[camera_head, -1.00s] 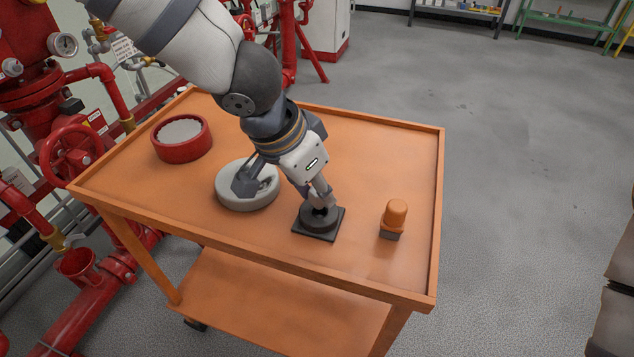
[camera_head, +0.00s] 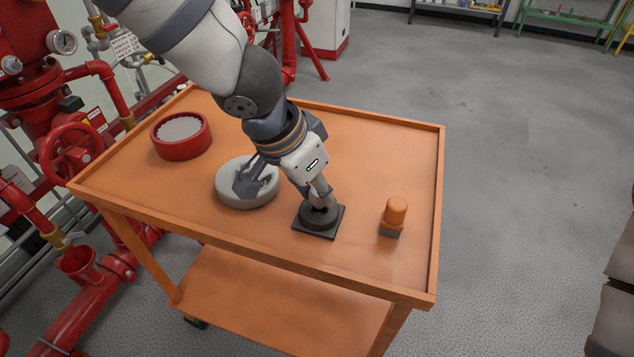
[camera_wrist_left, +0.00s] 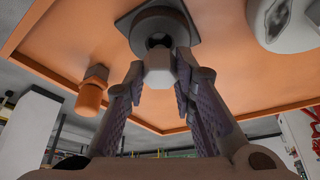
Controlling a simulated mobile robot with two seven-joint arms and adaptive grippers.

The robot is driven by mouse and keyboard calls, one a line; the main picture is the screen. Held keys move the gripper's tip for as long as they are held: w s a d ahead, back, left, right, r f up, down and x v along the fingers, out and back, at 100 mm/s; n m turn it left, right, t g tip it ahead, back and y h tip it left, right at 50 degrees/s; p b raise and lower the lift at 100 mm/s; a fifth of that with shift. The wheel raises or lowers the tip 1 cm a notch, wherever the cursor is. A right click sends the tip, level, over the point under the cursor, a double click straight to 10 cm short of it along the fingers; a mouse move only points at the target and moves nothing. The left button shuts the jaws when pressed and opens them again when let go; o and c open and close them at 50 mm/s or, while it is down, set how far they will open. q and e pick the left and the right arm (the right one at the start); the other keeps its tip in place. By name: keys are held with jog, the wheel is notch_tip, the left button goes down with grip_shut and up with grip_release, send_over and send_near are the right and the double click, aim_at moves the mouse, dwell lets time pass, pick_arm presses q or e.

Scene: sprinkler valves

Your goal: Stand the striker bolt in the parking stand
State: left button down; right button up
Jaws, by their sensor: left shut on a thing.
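The parking stand (camera_head: 306,229) is a black square plate with a round dark collar, near the cart's front edge; its collar also shows in the left wrist view (camera_wrist_left: 190,28). My left gripper (camera_head: 322,197) points down at the collar. In the left wrist view its fingers (camera_wrist_left: 160,78) are shut on a pale grey hexagonal piece (camera_wrist_left: 157,68), which I take as the striker bolt. The piece lines up with the collar's dark opening; how far its hidden end goes in, I cannot tell. My right gripper is not in view.
The orange cart top (camera_head: 375,160) has a raised rim. An orange capped piece on a grey base (camera_head: 395,212) stands right of the stand. A pale round disc (camera_head: 232,198) and a red ring (camera_head: 182,148) lie left. Red pipework (camera_head: 95,285) stands beyond the left side.

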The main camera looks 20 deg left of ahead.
pick_arm(q)
jog(key=shift+f, duration=0.8)
jog(key=c, duration=1.3)
grip_release()
jog(key=v, duration=0.8)
jog(key=shift+s+f, duration=0.1)
